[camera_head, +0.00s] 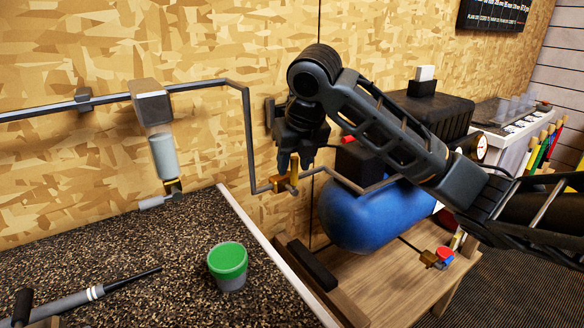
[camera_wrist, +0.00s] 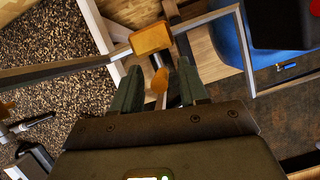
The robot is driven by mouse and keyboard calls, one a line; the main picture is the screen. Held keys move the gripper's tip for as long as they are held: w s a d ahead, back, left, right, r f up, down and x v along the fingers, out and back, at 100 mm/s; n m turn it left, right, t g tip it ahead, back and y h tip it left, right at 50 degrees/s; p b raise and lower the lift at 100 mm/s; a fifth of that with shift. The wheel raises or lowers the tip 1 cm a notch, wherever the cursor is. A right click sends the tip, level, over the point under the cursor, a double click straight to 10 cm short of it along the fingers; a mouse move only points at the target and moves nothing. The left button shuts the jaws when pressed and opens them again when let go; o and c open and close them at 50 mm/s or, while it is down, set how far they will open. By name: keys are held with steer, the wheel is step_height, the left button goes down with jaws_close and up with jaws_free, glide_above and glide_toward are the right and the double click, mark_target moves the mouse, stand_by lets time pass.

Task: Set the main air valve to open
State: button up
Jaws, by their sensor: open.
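The main air valve appears as a brass valve body (camera_head: 283,184) on the grey pipe at the wall, left of the blue tank. Its lever (camera_head: 294,166) stands up from the body, across the pipe run. My gripper (camera_head: 296,158) points down over the valve, its fingers close to the lever. In the wrist view, the valve body (camera_wrist: 150,38) shows just beyond the fingertips. My gripper (camera_wrist: 160,88) is open there, with the brass-coloured lever grip (camera_wrist: 159,82) between the two fingers. I cannot tell if either finger touches it.
The grey pipe (camera_head: 247,130) runs along the wall. A blue tank (camera_head: 365,215) stands right of the valve, with a small brass fitting (camera_head: 430,258) at its lower right. A speckled bench (camera_head: 150,255) at left holds a green-topped cup (camera_head: 228,265) and a club-like shaft (camera_head: 75,301).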

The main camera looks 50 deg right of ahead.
steer(key=shift+x, duration=1)
jaws_close()
